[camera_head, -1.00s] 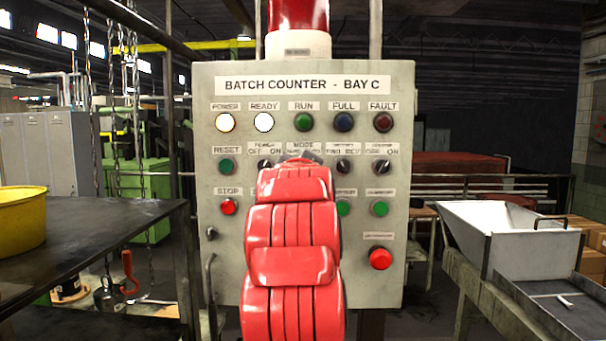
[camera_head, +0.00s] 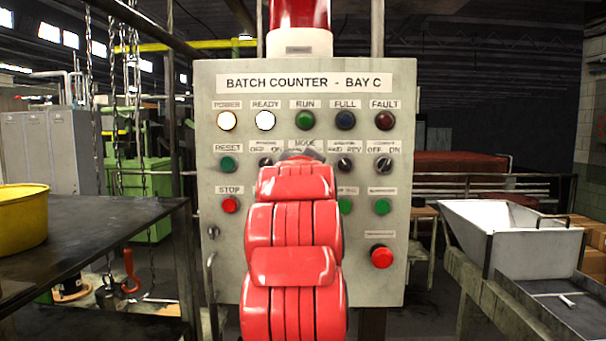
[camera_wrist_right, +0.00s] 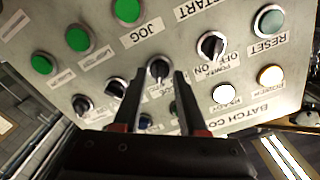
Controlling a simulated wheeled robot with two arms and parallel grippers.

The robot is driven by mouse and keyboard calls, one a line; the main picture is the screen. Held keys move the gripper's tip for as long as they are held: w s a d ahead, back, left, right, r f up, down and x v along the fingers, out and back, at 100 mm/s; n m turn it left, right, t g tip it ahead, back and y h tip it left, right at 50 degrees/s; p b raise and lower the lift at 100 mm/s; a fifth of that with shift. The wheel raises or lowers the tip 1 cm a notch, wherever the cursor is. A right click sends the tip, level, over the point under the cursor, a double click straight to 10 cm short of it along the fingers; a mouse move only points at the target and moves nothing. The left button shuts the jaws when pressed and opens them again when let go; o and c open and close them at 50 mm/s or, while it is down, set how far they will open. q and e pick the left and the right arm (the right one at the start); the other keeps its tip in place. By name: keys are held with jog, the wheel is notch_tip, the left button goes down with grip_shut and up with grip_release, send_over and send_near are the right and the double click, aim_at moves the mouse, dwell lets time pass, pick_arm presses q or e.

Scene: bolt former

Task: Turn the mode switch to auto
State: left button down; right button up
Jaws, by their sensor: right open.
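The grey control panel (camera_head: 228,265) reads "BATCH COUNTER - BAY C". Its "MODE" label (camera_head: 303,143) shows partly in the head view, while the switch below it is hidden behind my red right arm. In the right wrist view, where the panel appears turned over, the black mode switch (camera_wrist_right: 159,70) lies between the two fingertips of my right gripper (camera_wrist_right: 162,76). The fingers are apart, with a gap visible around the knob; I cannot tell whether they touch it. The switch's setting cannot be read. In the head view only a dark bit of my right gripper (camera_head: 312,154) shows. My left gripper is not in view.
Nearby are the power switch (camera_head: 265,162), two black switches to the right, a green reset button (camera_head: 227,164) and a red stop button (camera_head: 230,205). The power lamp (camera_head: 226,121) and ready lamp (camera_head: 265,121) glow white. A dark table (camera_head: 120,222) stands left, a metal hopper (camera_head: 520,240) right.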

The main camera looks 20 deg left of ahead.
jog(key=b+v, duration=0.4)
jog(key=v, duration=1.3)
